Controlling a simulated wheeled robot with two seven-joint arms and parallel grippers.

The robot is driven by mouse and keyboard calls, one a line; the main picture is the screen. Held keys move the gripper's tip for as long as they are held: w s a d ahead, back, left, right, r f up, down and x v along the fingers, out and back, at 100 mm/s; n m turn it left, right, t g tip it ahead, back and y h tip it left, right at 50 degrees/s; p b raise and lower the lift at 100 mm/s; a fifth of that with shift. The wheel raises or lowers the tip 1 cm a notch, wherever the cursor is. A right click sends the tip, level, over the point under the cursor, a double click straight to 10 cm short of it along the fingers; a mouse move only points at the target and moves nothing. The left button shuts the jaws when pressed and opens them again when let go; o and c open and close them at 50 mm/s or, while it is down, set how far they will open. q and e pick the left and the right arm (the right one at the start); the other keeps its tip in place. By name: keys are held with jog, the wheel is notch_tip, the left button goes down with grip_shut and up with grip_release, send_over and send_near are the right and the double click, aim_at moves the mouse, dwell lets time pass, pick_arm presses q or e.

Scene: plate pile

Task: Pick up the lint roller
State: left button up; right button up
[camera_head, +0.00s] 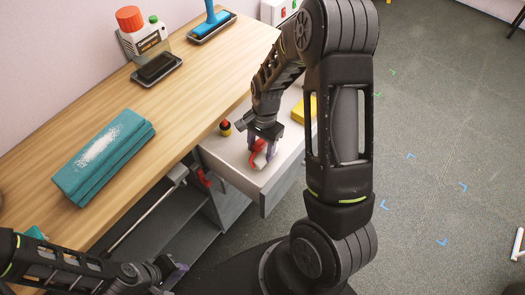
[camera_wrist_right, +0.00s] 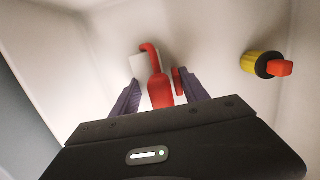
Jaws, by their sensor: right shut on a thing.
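The lint roller (camera_head: 256,158) has a red handle and a pale roll, and lies in the open white drawer. In the right wrist view its curved red handle (camera_wrist_right: 155,85) runs between the fingers, with the white roll beyond. My right gripper (camera_head: 263,148) reaches down into the drawer and is shut on the red handle. Its two purple-grey fingers (camera_wrist_right: 160,95) stand on either side of the handle. Part of the handle is hidden behind the gripper's body. My left gripper (camera_head: 172,273) is low at the left, away from the drawer; its jaws are not clear.
The drawer (camera_head: 235,155) also holds a yellow-and-black item with a red tip (camera_wrist_right: 262,65) and a yellow block (camera_head: 304,108). On the wooden desk (camera_head: 190,90) are a teal bundle (camera_head: 105,155), an orange-capped bottle (camera_head: 140,35) and a blue tool (camera_head: 211,18). Drawer walls surround the right gripper.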

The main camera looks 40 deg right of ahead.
jog(key=c, duration=0.6)
jog(key=shift+o, duration=0.2)
jog(key=shift+r, duration=0.1)
notch_tip(320, 180, up, 10)
jog(key=shift+f, duration=0.1)
dwell(0.4)
